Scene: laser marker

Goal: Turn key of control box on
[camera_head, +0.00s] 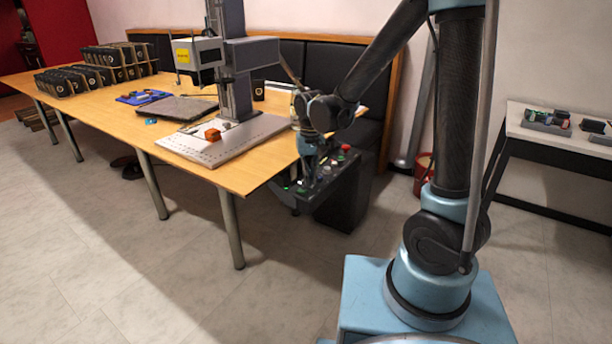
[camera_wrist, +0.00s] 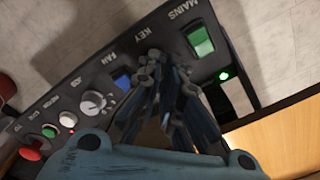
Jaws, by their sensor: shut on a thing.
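The control box (camera_head: 345,205) is a dark cabinet beside the right end of the wooden table. Its sloped panel (camera_wrist: 122,42) fills much of the wrist view, with the printed labels upside down. My gripper (camera_wrist: 165,68) is at the panel, just below the KEY label, between the blue FAN switch (camera_wrist: 122,80) and the green MAINS switch (camera_wrist: 200,40). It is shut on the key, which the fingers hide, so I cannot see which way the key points. In the head view my gripper (camera_head: 304,180) is against the panel's left part.
A green lamp (camera_wrist: 224,76) glows next to the MAINS switch. A grey knob (camera_wrist: 93,103) and a red button (camera_wrist: 31,153) are further along the panel. The wooden table (camera_head: 240,180) carries the laser marker (camera_head: 232,75). Floor is clear in front of the table.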

